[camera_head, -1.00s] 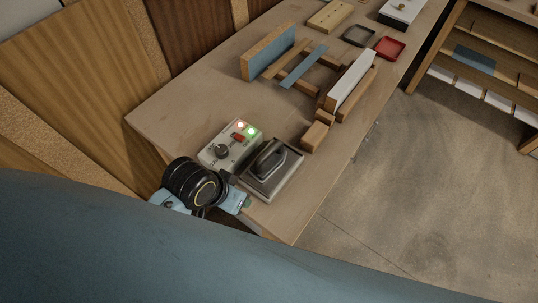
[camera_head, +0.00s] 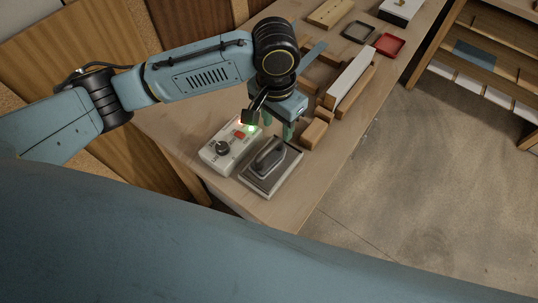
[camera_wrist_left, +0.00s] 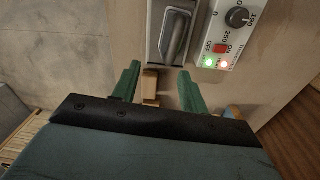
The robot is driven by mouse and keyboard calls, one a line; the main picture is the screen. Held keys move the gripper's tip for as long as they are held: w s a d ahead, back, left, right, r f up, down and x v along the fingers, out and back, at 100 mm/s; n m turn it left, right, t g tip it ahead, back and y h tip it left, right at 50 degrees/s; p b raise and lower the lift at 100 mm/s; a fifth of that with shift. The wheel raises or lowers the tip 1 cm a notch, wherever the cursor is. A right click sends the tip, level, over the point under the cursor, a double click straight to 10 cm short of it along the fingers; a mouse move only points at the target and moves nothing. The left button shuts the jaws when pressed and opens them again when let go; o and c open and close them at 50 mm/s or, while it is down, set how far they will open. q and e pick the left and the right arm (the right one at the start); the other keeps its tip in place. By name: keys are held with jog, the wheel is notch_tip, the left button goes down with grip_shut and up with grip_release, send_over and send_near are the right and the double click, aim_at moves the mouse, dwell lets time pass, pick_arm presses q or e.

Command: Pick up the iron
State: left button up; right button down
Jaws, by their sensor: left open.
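The iron (camera_head: 268,158) is dark grey with a raised handle. It rests on a light-edged stand (camera_head: 270,178) near the front end of the bench, and it also shows at the top of the left wrist view (camera_wrist_left: 174,36). My left gripper (camera_head: 279,128) is open and empty. It hangs above the bench, just beyond the iron's far end in the head view. Its two green fingers are apart in the left wrist view (camera_wrist_left: 157,84), with the iron ahead of them and not between them. My right gripper is not in view.
A control box (camera_head: 226,150) with a knob and lit lamps stands directly left of the iron. Wooden blocks (camera_head: 314,133) and a white-faced clamp piece (camera_head: 350,80) lie beyond it. A black tray (camera_head: 358,32) and a red tray (camera_head: 389,45) are farther back. The floor at right is clear.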

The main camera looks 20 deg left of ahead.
aim_at(269, 146)
pick_arm(q)
jog(key=shift+y, duration=0.3)
jog(key=f, duration=0.4)
jog(key=a+f, duration=0.1)
jog(key=f, duration=0.2)
jog(key=shift+w+a, duration=0.1)
jog(key=shift+w, duration=0.25)
jog(key=shift+a+f+p, duration=0.25)
jog(key=shift+f+p, duration=0.05)
jog(key=shift+f, duration=1.1)
jog(key=shift+a+f+p, duration=0.2)
jog(key=shift+f+p, duration=0.05)
jog(key=shift+f, duration=1.1)
jog(key=shift+c, duration=0.2)
jog(key=shift+r, duration=0.1)
grip_shut()
